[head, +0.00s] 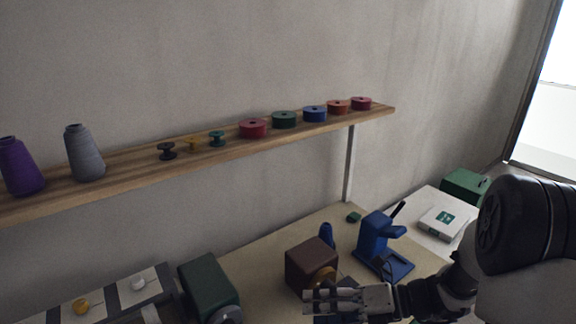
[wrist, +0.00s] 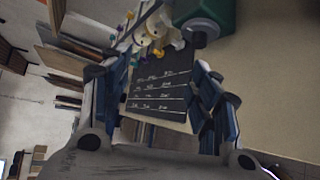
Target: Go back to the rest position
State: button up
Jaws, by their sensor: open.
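My gripper (head: 312,302) reaches in from the lower right in the head view, low over the front of the bench and just in front of a brown box with a gold knob (head: 305,262). In the wrist view my gripper (wrist: 160,82) has its two fingers spread apart with nothing held between them. Beyond the fingers lies a dark board with white lines and writing (wrist: 158,92). A green block with a grey round end (wrist: 203,18) stands beyond it; a similar dark green one shows in the head view (head: 208,283).
A wooden shelf (head: 120,178) with cones, small spools and coloured round tins runs along the wall. A blue machine (head: 375,240), a white box (head: 443,222) and a green box (head: 462,184) stand to the right. Grey-striped trays (head: 140,291) lie at lower left.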

jog(key=s+r+n+g+h, duration=0.2)
jog(key=s+r+n+h, duration=0.15)
jog(key=s+n, duration=0.45)
jog(key=s+r+n+g+h, duration=0.1)
jog(key=s+r+n+h, duration=0.3)
jog(key=n, duration=0.6)
jog(key=s+d+r+n+t+h, duration=0.4)
jog(key=s+d+n+t+h, duration=0.1)
jog(key=n, duration=1.1)
jog(key=shift+s+d+h, duration=0.75)
jog(key=shift+s+d, duration=0.1)
jog(key=shift+d, duration=0.2)
jog(key=shift+r, duration=0.1)
